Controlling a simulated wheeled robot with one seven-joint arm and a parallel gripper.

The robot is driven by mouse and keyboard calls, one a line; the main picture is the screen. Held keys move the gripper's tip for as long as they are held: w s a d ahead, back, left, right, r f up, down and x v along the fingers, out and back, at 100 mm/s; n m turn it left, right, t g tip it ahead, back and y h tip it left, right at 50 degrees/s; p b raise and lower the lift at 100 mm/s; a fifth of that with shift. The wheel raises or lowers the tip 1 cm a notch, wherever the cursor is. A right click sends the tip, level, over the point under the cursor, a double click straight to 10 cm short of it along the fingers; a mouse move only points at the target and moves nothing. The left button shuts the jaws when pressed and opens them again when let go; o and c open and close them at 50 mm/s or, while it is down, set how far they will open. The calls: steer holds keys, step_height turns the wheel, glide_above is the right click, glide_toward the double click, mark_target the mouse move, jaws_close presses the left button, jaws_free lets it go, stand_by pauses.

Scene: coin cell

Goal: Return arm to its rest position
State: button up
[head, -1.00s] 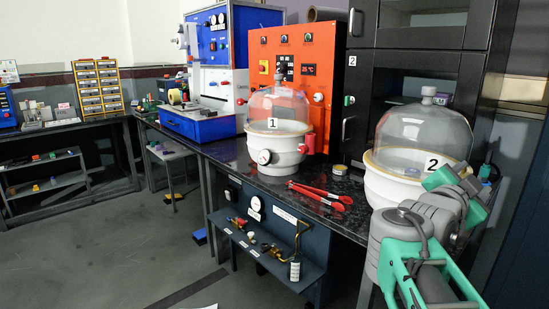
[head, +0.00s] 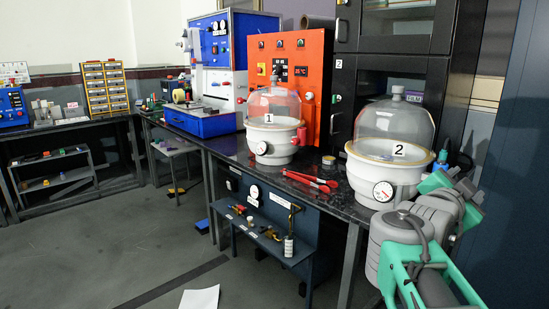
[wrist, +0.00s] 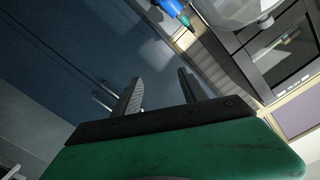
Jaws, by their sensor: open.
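My gripper (wrist: 162,90) shows in the wrist view with its two dark fingers spread apart and nothing between them. A dark blue surface fills much of the view beyond the fingers. In the head view my grey and green arm is folded at the lower right, in front of the bench's right end. The gripper's fingers cannot be made out there.
Domed vessel 2 (head: 382,178) stands on the bench close beside my arm. Domed vessel 1 (head: 272,137), red tongs (head: 312,181) and an orange panel (head: 287,62) are farther left. White paper (head: 200,298) lies on the floor; open floor (head: 120,250) is at left.

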steer(key=a+f+n+g+y+p, duration=0.1)
steer(key=a+f+n+y+p, duration=0.2)
steer(key=a+n+y+p, duration=0.9)
steer(key=s+a+f+n+g+y+p, duration=0.1)
steer(key=s+a+n+g+p, duration=0.4)
steer(key=s+a+p, duration=0.8)
steer(key=a+f+g+p, duration=0.1)
steer(key=a, duration=0.2)
steer(key=shift+f+y, duration=0.3)
steer(key=shift+y, duration=0.1)
steer(key=shift+c, duration=0.2)
